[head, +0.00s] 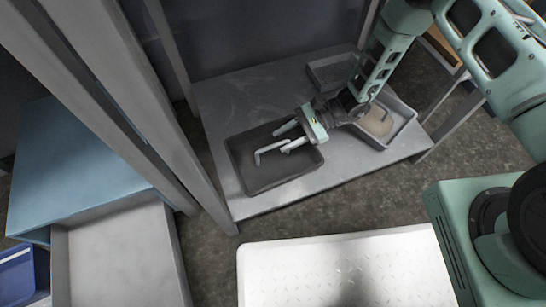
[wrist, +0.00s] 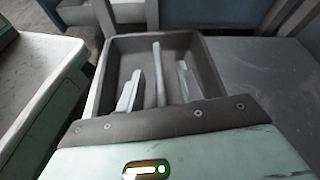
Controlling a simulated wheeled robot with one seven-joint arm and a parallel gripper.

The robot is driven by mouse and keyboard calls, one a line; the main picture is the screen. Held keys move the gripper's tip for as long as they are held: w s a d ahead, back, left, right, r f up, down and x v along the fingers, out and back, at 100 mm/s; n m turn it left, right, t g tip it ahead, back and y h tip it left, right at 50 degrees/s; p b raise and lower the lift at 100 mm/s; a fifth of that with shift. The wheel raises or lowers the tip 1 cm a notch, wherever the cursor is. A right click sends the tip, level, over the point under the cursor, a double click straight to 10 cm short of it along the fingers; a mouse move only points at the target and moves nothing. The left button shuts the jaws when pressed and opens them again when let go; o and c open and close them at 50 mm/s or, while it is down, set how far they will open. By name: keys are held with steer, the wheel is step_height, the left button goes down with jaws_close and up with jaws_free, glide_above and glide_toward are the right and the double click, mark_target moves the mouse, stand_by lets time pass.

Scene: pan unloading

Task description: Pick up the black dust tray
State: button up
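The black dust tray (head: 250,171) is a dark, shallow rectangular tray. It lies at the left front of the grey metal table. My gripper (head: 281,140) is over the tray, reaching in from its right side. In the wrist view the tray (wrist: 200,50) is straight ahead, and the two pale fingers of my gripper (wrist: 159,80) are spread apart in front of it. A thin grey bent bar (head: 268,149) shows between the fingers; it also shows in the wrist view (wrist: 157,60). I cannot tell whether it belongs to the tray. Contact with the tray is unclear.
The table (head: 225,95) has bare room behind the tray. A grey tray with a round beige item (head: 377,120) stands at its right, and another grey tray (head: 325,72) behind. A metal post (head: 150,110) rises at the left. A white plate (head: 340,270) lies in front.

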mark_target(278, 143)
steer(key=b+x, duration=0.1)
steer(key=x, duration=0.3)
steer(key=shift+d+f+b, duration=0.15)
steer(key=shift+f+b, duration=0.05)
steer(key=shift+b, duration=0.2)
steer(key=shift+a, duration=0.2)
jaws_close()
stand_by(0.9)
